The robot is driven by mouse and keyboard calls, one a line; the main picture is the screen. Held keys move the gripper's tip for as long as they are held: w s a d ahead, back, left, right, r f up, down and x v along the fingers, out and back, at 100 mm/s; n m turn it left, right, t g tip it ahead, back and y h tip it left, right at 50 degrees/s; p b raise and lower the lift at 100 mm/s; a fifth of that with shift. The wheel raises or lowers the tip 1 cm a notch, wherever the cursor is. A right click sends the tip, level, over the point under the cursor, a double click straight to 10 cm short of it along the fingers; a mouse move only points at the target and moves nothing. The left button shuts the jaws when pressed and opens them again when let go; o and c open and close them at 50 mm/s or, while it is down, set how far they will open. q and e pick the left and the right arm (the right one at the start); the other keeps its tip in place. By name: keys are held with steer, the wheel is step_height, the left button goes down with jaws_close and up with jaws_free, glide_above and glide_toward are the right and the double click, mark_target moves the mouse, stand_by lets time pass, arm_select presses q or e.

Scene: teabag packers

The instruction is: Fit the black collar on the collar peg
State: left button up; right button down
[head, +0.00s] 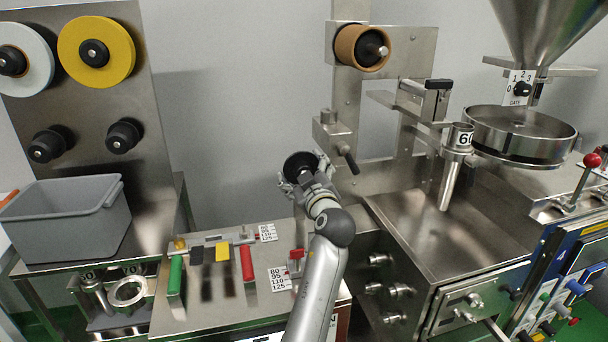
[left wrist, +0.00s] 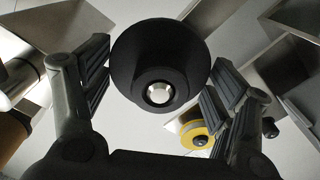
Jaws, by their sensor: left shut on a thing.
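My left gripper (head: 301,170) is shut on the black collar (head: 300,163), a dark round piece held up in front of the grey wall, left of the machine frame. In the left wrist view the collar (left wrist: 160,55) is a black cone with a wide rim and a pale, bright centre, framed by the two fingers. I cannot tell whether that centre is a hole or metal. I cannot tell for certain which part is the collar peg. A steel spindle (head: 383,51) sticks out of the brown roll on the machine frame. My right gripper is not in view.
A black-handled lever (head: 348,160) sits just right of my gripper. Yellow (head: 72,46) and white (head: 36,62) reels hang on the left panel, above two black cones (head: 122,136). Coloured handles (head: 247,262) lie on the bench below. A grey bin (head: 65,225) stands left.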

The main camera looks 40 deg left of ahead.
arm_select(q)
steer(key=shift+w+a, duration=0.35)
steer(key=shift+a, duration=0.1)
steer(key=o, duration=1)
